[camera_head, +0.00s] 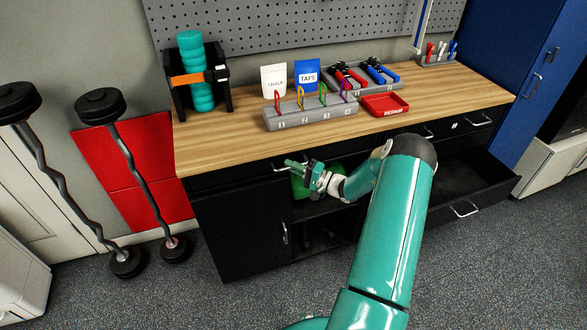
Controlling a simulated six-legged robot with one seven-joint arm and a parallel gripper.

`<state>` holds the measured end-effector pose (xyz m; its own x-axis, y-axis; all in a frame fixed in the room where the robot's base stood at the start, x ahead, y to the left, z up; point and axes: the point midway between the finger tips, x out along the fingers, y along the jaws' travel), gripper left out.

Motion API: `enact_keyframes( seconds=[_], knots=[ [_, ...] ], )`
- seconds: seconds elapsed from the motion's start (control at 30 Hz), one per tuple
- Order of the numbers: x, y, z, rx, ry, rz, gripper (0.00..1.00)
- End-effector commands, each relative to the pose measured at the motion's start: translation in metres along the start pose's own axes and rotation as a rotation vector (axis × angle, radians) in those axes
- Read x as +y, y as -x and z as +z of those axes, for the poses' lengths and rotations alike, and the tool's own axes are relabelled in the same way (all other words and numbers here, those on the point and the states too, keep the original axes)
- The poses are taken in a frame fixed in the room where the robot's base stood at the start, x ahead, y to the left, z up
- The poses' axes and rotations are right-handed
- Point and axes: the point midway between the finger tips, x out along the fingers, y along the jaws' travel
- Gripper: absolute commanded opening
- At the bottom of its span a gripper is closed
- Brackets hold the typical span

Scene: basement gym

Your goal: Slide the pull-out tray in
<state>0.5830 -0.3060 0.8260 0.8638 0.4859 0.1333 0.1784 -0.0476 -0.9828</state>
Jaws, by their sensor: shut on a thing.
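The workbench has a black drawer or tray front (225,182) just under its wooden top, on the left, with a metal handle (279,168). My gripper (291,164) is at this handle and looks shut on it. The fingers and wrist cover part of the handle and front. This front looks about level with the cabinet face; I cannot tell how far out it stands. At the lower right a black pull-out compartment (500,187) stands well out from the bench, with its own handle (465,210). My gripper is away from it, and my arm hides its left part.
A green object (302,187) shows below my gripper, by the open shelf space. The worktop (225,145) holds a grey hook rack (310,112), a red tray (385,105) and a teal roller (192,60). Curl bars (125,150) stand left. The floor (260,300) in front is clear.

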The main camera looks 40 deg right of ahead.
Motion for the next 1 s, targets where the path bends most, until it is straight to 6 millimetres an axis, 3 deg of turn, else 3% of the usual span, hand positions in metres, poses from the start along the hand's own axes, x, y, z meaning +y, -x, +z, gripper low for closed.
enact_keyframes(
  seconds=[0.13,0.17,0.27,1.0],
  knots=[
    [-0.0013,-0.0028,-0.0040,0.008,0.005,0.001,0.00],
    [-0.0013,-0.0029,-0.0040,0.008,0.005,0.001,0.15],
    [-0.0011,-0.0030,-0.0037,0.007,0.005,0.002,0.32],
    [0.0018,-0.0023,-0.0007,0.004,0.000,0.006,0.32]
  ],
)
